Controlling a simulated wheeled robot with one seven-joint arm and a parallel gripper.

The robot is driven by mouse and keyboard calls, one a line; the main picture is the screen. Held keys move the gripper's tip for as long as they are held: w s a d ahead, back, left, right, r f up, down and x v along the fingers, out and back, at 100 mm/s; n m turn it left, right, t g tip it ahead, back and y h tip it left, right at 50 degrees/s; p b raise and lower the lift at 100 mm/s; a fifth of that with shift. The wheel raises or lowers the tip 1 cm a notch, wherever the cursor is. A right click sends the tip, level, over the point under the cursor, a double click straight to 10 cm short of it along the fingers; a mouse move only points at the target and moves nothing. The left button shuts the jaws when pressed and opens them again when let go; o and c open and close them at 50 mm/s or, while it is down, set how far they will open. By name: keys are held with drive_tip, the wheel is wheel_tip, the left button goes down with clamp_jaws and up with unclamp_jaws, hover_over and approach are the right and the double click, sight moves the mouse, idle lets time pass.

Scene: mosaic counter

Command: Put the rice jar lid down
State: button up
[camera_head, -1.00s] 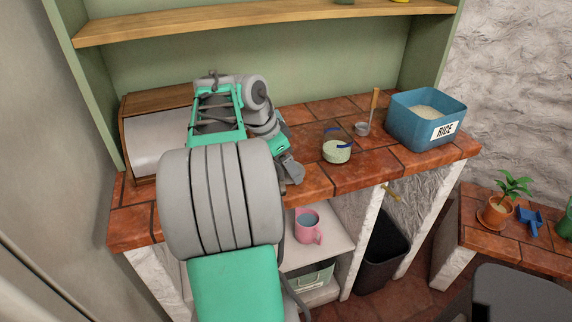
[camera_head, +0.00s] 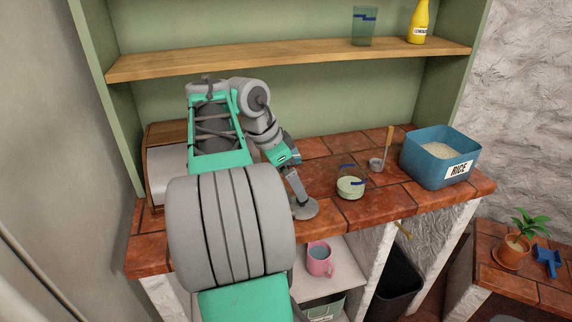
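The rice jar lid, a flat grey disc (camera_head: 306,209), is level at the counter's front part, low over or on the tiles; I cannot tell if it touches them. My gripper (camera_head: 297,193) points down at it, its narrow fingers meeting the disc's top, and looks shut on it. The fine grip is too small to see clearly. A clear open jar (camera_head: 351,185) with a blue mark and pale contents stands on the counter just right of the lid.
A blue bin labelled RICE (camera_head: 428,170) stands at the counter's right. A scoop (camera_head: 377,165) with a wooden handle stands between jar and bin. A wooden bread box (camera_head: 165,172) is at the left, partly behind my arm. Bare tiles (camera_head: 395,205) lie right of the jar.

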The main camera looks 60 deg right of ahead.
drive_tip(key=w+a+f+n+t, duration=0.1)
drive_tip(key=w+a+n+t, duration=0.1)
drive_tip(key=w+a+n, duration=0.6)
drive_tip(key=w+a+f+n+t, duration=0.1)
drive_tip(key=w+a+n, duration=0.35)
drive_tip(key=a, duration=0.45)
drive_tip(key=a+f+n+y, duration=0.1)
drive_tip(key=a+f+n, duration=0.2)
drive_tip(key=a, duration=0.4)
drive_tip(key=s+a+f+n+t+y, duration=0.1)
drive_tip(key=a+f+n, duration=0.1)
drive_tip(key=a+n, duration=0.4)
drive_tip(key=s+a+f+n+t+y, duration=0.1)
drive_tip(key=a+f+n, duration=0.2)
drive_tip(key=a, duration=0.7)
drive_tip(key=shift+s+a+f+n+y+p, duration=0.25)
drive_tip(key=shift+f+n+y+p, duration=0.1)
drive_tip(key=shift+n, duration=0.3)
